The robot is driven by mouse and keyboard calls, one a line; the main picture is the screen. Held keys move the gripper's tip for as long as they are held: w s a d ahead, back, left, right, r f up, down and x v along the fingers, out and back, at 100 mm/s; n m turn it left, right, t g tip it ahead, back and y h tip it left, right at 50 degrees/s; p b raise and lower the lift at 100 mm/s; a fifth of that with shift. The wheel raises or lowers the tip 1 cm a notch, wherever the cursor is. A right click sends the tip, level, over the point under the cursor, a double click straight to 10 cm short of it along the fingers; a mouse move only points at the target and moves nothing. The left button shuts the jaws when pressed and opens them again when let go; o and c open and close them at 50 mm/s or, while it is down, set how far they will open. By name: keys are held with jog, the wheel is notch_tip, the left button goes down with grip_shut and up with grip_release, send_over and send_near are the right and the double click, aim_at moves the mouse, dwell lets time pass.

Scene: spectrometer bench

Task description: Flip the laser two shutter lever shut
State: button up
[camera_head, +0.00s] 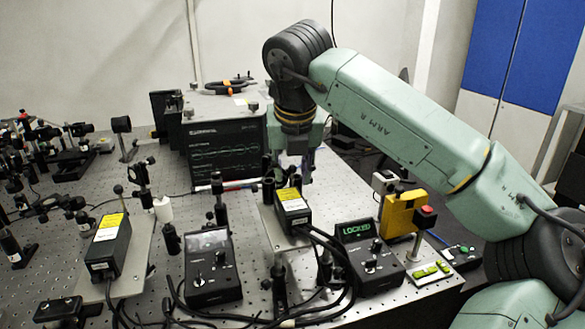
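Two black laser boxes with yellow and white labels stand on the bench. One is at the centre (294,212) and one at the left (108,246); their labels are too small to read, so I cannot tell which is laser two. A small dark post with a round knob (118,190) stands at the far end of the left box. My gripper (294,178) points down just behind the centre box. Its fingers are dark and partly hidden, and whether they are open or touch anything is unclear. I cannot make out a shutter lever at the centre box.
A controller reading LOCKED (368,258) and another controller (212,266) stand in front, among black cables. A yellow device with a red button (402,214) is at the right. An instrument with a green-trace screen (228,150) stands behind. Optics crowd the left.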

jog(key=v, duration=1.2)
dwell(0.3)
